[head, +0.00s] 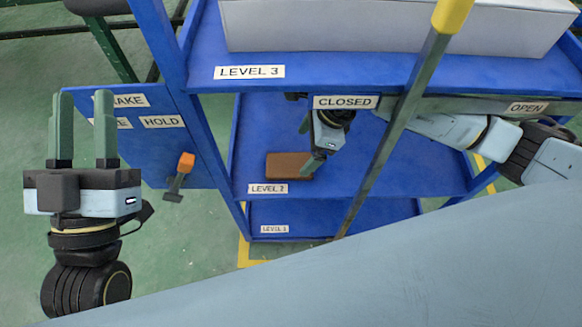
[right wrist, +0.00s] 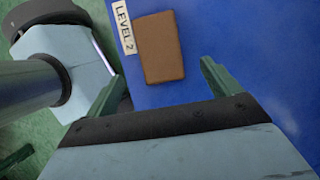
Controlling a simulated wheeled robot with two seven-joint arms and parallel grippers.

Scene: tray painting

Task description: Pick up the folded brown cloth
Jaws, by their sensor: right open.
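The folded brown cloth (head: 287,165) lies flat on the blue LEVEL 2 shelf (head: 350,180), near its front left, just behind the LEVEL 2 label. It also shows in the right wrist view (right wrist: 160,47), ahead of the fingers and between their lines. My right gripper (head: 314,166) reaches into the shelf at the cloth's right end in the head view. Its green fingers are apart and empty in the right wrist view (right wrist: 160,82). My left gripper (head: 82,95) is raised at the left, fingers apart with nothing between them, away from the cloth.
A yellow-tipped pole (head: 400,115) crosses in front of the shelves, right of my right gripper. LEVEL 3 (head: 200,72) overhangs above, carrying a white box (head: 390,25). A blue side panel (head: 180,150) holds an orange-tipped lever (head: 186,164). The shelf around the cloth is bare.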

